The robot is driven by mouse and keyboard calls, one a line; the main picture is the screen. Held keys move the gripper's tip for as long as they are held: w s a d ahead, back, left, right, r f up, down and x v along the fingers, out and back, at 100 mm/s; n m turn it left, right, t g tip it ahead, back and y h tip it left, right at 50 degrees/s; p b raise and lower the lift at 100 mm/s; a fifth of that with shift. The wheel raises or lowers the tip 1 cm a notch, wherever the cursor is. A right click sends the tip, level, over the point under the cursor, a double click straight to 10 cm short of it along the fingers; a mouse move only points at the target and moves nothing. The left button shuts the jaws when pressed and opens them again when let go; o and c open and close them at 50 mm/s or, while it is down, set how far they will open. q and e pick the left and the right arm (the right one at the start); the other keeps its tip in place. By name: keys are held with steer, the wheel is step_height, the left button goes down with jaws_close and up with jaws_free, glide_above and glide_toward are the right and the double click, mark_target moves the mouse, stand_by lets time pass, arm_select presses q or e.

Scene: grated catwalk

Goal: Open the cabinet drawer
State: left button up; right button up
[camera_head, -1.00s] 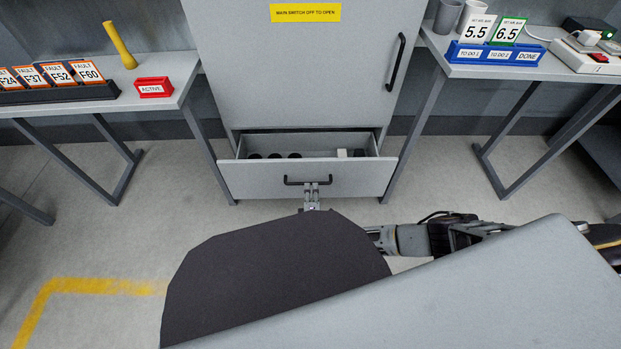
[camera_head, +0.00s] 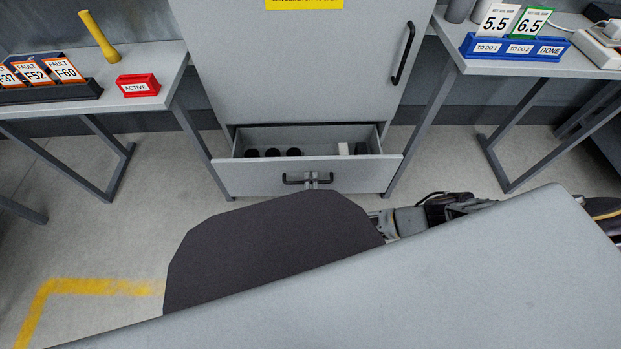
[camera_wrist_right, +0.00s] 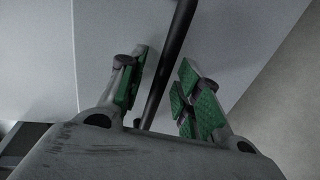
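The grey cabinet (camera_head: 300,75) stands at the centre back. Its low drawer (camera_head: 240,178) is pulled part way out, and its inside shows. The drawer's black bar handle (camera_head: 292,181) is on the front face. My right gripper (camera_head: 313,180) is at the middle of this handle, its lower part hidden. In the right wrist view, the handle bar (camera_wrist_right: 161,83) passes between the green-padded fingers of my right gripper (camera_wrist_right: 164,80). Gaps show between bar and pads, so the fingers are open around it. My left gripper is out of view.
The drawer holds several black round items (camera_head: 272,153) and a white block (camera_head: 343,149). A left table carries a red ACTIVE block (camera_head: 138,86) and a yellow object (camera_head: 99,36). A right table carries a blue card holder (camera_head: 515,47). Floor is clear beside the drawer.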

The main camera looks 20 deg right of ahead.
stand_by(0.3)
jaws_close()
stand_by(0.3)
steer(key=v, duration=0.2)
steer(key=shift+s+a+f, duration=0.15)
steer(key=shift+s+f, duration=0.05)
steer(key=shift+s, duration=0.25)
